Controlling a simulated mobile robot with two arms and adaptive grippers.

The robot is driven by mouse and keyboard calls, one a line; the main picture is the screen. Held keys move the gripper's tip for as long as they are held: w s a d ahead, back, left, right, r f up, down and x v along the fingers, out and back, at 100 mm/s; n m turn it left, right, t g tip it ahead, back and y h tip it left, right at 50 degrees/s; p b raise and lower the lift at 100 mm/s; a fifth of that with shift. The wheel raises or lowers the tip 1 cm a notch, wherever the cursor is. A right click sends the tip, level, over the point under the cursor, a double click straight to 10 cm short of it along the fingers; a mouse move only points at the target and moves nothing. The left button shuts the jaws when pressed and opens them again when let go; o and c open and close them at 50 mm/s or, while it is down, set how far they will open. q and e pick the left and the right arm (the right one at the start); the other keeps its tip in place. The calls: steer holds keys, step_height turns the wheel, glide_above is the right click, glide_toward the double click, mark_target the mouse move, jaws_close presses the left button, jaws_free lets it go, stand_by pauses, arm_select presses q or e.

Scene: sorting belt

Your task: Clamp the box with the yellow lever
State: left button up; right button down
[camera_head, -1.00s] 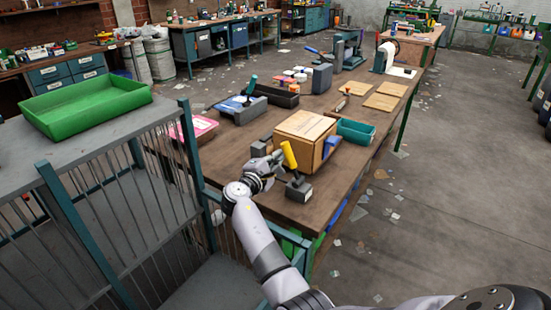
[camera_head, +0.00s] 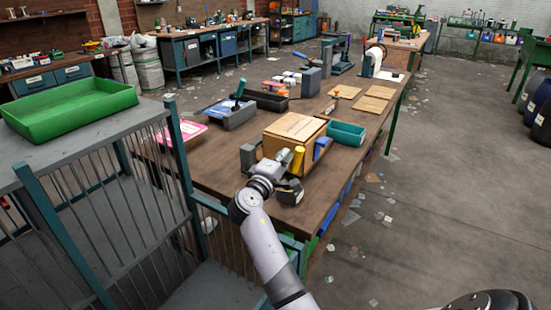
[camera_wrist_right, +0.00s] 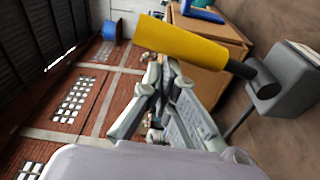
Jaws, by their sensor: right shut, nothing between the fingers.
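The cardboard box (camera_head: 276,147) stands on the wooden table between the grey clamp's far block (camera_head: 248,157) and its near base (camera_head: 290,193). The clamp's yellow lever (camera_head: 298,158) stands nearly upright in front of the box. In the right wrist view, the lever (camera_wrist_right: 185,42) runs across the top to a dark pivot at the grey block (camera_wrist_right: 283,92), with the box (camera_wrist_right: 222,33) behind it. My right gripper (camera_head: 268,172) is left of the lever, shut and empty. Its fingertips (camera_wrist_right: 160,72) are close by the lever; I cannot tell whether they touch. My left gripper is not in view.
A blue item (camera_head: 321,148) sits at the box's right side. A grey fixture with a blue top (camera_head: 222,107) and a black tray (camera_head: 262,100) stand farther back. A railing (camera_head: 150,200) runs on the left.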

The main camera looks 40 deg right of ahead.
mark_target(297, 160)
steer(key=shift+m, duration=0.7)
steer(key=s, duration=0.1)
steer(key=s+d, duration=0.1)
steer(key=s, duration=0.1)
steer(key=shift+s+d+f+b, duration=0.25)
steer(key=shift+s+b, duration=0.1)
steer(key=shift+s+d+f, duration=0.2)
steer(key=shift+s, duration=0.25)
steer(key=shift+s+d+f, duration=0.15)
steer(key=shift+s, duration=0.3)
steer(key=shift+f, duration=0.1)
steer(key=shift+d, duration=0.1)
